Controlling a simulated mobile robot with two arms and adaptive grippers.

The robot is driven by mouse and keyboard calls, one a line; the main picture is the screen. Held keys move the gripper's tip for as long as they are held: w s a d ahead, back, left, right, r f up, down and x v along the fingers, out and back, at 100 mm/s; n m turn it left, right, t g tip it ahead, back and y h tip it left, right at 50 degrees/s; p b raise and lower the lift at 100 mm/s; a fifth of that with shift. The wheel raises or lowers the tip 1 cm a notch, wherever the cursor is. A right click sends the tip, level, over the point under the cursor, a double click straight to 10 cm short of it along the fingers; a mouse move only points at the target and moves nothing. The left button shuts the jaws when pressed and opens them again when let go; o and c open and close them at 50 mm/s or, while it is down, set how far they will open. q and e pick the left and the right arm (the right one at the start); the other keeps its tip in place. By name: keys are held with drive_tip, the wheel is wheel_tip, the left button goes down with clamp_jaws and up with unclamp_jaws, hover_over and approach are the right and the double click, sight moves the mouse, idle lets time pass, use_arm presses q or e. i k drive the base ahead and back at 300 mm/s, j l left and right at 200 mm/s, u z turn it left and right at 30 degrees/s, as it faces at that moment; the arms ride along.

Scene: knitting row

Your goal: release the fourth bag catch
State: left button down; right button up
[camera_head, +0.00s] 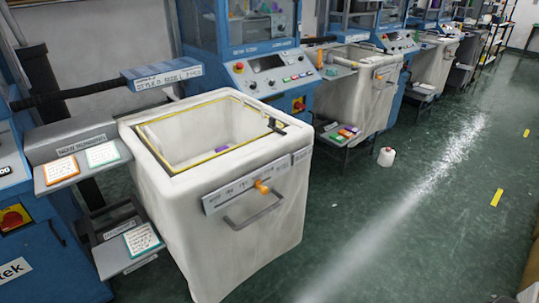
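A large white bag (240,255) on a square frame stands in front, its top open with a yellow-edged rim (185,163). On its front a grey plate (221,196) carries a small orange catch (262,187) above a metal handle (254,217). A black fitting (277,124) sits at the right corner of the rim. A second white bag (345,100) behind has a similar orange piece (378,76). A third bag (428,70) stands farther back; its catch is too small to make out. Which catch counts as fourth cannot be told. Neither of my grippers is in view.
Blue knitting machines (205,40) line the row behind the bags. Shelves with cards (102,154) stand left of the near bag. A white yarn cone (386,157) stands on the floor. The green floor (420,220) to the right is mostly clear, with yellow marks (497,197).

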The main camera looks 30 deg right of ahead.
sight(272, 126)
drive_tip(key=i+l, duration=0.2)
drive_tip(key=i+l+u, duration=0.1)
drive_tip(key=l, duration=0.35)
drive_tip(key=i+l, duration=0.25)
drive_tip(key=i+l+u, duration=0.1)
drive_tip(key=l, duration=0.3)
drive_tip(key=i+l, duration=0.25)
drive_tip(key=i+l+u, duration=0.1)
drive_tip(key=l, duration=0.35)
drive_tip(key=i+l, duration=0.2)
drive_tip(key=l, duration=0.15)
